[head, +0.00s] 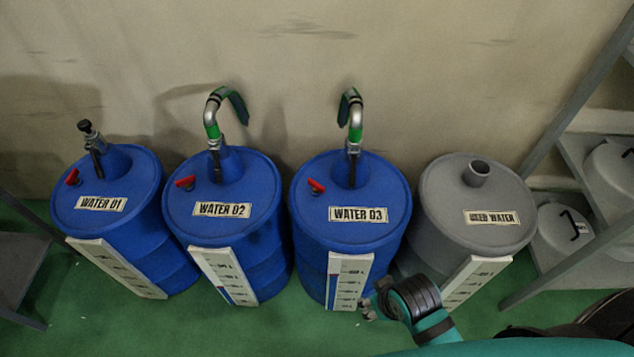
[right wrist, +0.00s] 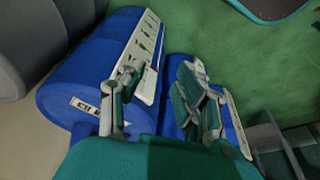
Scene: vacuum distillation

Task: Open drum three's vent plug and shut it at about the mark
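Drum three is the blue drum (head: 384,193) labelled WATER 03, in the middle right of the head view. Its red vent plug (head: 316,187) sits at the left of its lid. A white gauge board (head: 352,283) with dark marks and a blue strip stands on its front. A hooked pipe with a green end (head: 354,108) rises from the lid. My right gripper (head: 370,305) is low in front of the drum, beside the gauge's lower right, away from the plug. In the right wrist view its fingers (right wrist: 160,95) are apart with nothing seen between them. My left gripper is out of view.
Blue drums WATER 01 (head: 128,180) and WATER 02 (head: 190,222) stand to the left. A grey USED WATER drum (head: 450,205) stands close on the right. A grey rack (head: 570,175) is at the far right. Green floor (head: 300,335) is open in front.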

